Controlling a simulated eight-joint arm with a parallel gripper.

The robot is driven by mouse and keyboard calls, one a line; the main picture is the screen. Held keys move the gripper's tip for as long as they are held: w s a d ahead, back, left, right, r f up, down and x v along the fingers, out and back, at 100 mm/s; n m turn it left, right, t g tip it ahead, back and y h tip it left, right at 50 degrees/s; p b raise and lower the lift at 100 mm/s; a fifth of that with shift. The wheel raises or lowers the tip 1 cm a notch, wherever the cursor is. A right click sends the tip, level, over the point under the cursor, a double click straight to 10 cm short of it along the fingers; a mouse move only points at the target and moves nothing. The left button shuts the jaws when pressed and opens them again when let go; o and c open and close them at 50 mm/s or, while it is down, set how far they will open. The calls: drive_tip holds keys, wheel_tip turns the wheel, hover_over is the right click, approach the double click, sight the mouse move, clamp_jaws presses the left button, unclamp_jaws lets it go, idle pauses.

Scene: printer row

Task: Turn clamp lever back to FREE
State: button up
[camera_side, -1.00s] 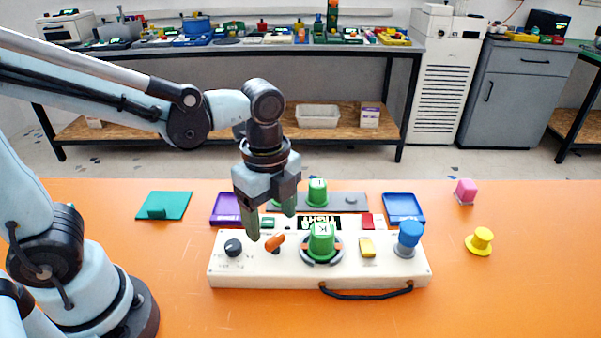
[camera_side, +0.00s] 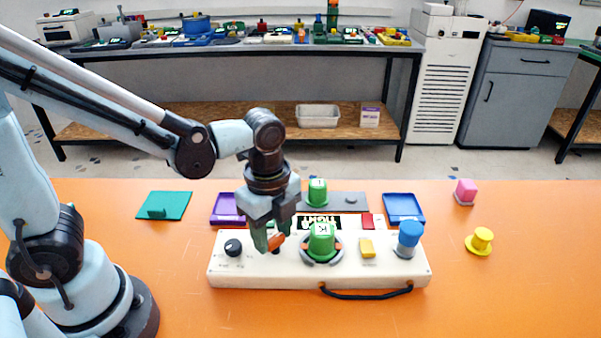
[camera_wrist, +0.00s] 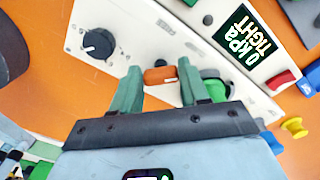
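The orange clamp lever (camera_side: 278,242) is on the white panel (camera_side: 300,280), left of the green K-marked knob (camera_side: 322,240). My gripper (camera_side: 270,242) points down at the lever, with its green fingers parted. In the wrist view the lever (camera_wrist: 160,76) lies between the fingertips of my gripper (camera_wrist: 158,75), its length spanning most of the gap. Whether the fingers touch it is not clear. The display (camera_wrist: 245,38) reads "0 kPa TIGHT". My gripper partly hides the lever in the side view.
A black dial (camera_side: 233,247) sits left of the lever. Purple (camera_side: 227,221) and blue (camera_side: 404,221) trays lie behind. A black cable (camera_side: 366,296) runs along the front.

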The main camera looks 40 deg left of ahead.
drive_tip(key=c, duration=0.4)
drive_tip(key=shift+c, duration=0.2)
drive_tip(key=shift+n, duration=0.3)
drive_tip(key=n, duration=0.3)
drive_tip(key=shift+s+n, duration=0.15)
drive_tip(key=shift+n, duration=0.15)
drive_tip(key=n, duration=0.3)
drive_tip(key=shift+n, duration=0.4)
drive_tip(key=n, duration=0.5)
drive_tip(key=shift+s+d, duration=0.15)
drive_tip(key=shift+d+n, duration=0.1)
drive_tip(key=shift+n, duration=2.3)
